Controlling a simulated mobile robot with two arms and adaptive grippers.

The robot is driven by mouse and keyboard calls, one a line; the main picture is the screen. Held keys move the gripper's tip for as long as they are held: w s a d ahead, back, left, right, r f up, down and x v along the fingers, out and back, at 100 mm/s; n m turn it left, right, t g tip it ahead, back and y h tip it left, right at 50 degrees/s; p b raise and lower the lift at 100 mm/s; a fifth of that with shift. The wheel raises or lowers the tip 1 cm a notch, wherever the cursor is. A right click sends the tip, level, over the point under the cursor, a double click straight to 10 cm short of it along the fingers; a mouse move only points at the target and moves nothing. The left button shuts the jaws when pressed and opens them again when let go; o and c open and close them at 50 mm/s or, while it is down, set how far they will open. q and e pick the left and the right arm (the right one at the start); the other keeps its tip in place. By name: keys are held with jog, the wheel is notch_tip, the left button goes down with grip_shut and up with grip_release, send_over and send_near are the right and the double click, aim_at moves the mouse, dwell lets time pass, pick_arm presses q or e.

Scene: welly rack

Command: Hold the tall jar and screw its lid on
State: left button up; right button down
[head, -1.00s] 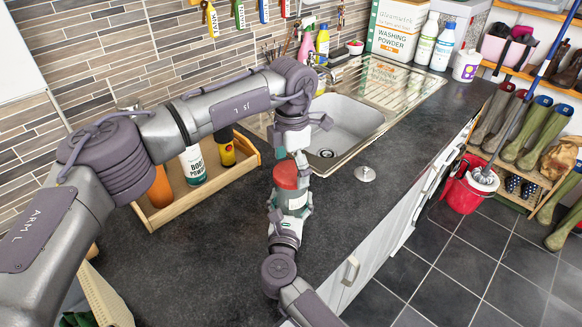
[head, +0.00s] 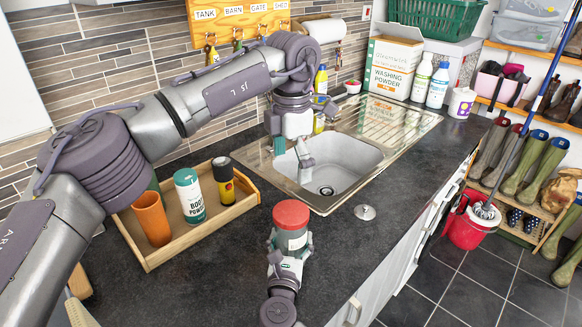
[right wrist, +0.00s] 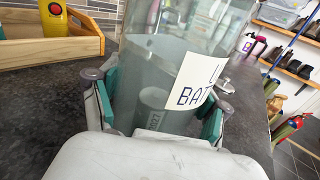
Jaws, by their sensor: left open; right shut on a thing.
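The tall clear jar (head: 291,241) stands upright over the dark worktop with a red lid (head: 291,214) on its top. I cannot tell how tight the lid is. My right gripper (head: 290,258) is shut around the jar's lower body. In the right wrist view the glass jar (right wrist: 155,75) sits between the teal finger pads, with a partly hidden printed label (right wrist: 203,80) and a grey cylinder inside; its top is out of frame. My left gripper (head: 293,160) is open and empty, above and behind the lid, in front of the sink, clear of the jar.
A wooden tray (head: 152,262) on the left holds an orange cup, a boot powder canister (head: 189,197) and a black-and-yellow can. The sink (head: 345,160) lies behind. A small metal piece (head: 365,212) lies right of the jar. The worktop between tray and jar is clear.

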grip_release()
jog(key=shift+s, duration=0.1)
jog(key=s, duration=0.4)
jog(key=s+a, duration=0.1)
jog(key=s, duration=0.6)
jog(key=shift+s+a, duration=0.25)
jog(key=shift+s, duration=0.1)
jog(key=shift+d+f, duration=0.1)
